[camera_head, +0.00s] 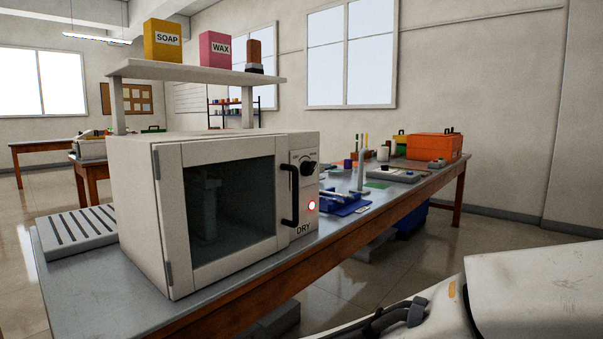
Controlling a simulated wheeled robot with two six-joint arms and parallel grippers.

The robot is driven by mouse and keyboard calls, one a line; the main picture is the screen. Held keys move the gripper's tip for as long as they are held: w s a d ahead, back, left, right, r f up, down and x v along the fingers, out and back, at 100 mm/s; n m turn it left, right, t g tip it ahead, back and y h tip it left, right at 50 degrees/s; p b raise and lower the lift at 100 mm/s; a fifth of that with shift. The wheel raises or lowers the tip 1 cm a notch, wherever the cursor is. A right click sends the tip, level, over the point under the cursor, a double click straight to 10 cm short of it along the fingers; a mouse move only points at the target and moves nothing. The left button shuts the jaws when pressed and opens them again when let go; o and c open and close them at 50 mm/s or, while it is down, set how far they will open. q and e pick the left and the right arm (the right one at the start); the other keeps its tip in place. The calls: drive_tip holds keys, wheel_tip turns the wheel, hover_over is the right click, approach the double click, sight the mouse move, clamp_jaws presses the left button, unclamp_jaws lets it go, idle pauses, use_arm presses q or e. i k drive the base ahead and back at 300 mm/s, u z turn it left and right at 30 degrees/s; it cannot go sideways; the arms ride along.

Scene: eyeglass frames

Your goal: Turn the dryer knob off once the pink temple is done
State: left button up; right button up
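The white dryer (218,147) stands on the near end of the workbench, marked DRY. Its glass door (232,205) is shut, with a black vertical handle (291,195). The black dryer knob (308,168) is at the top of the right front panel; its small dial marks are too small to read. A red light (311,205) glows below the knob. Through the dark glass a dim grey upright shape shows; I cannot make out a pink temple there. Neither gripper is in view; a pale part of my own arm shows at the lower right.
A shelf (200,72) above the dryer holds a yellow SOAP box (163,41), a pink WAX box (215,50) and an orange-brown bottle (254,56). A slotted grey rack (76,230) lies left. Blue trays (345,204) and an orange case (434,146) are farther along the bench.

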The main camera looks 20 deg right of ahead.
sight(307, 168)
drive_tip(key=u, duration=0.35)
drive_tip(key=i, duration=0.55)
drive_tip(key=z, duration=1.3)
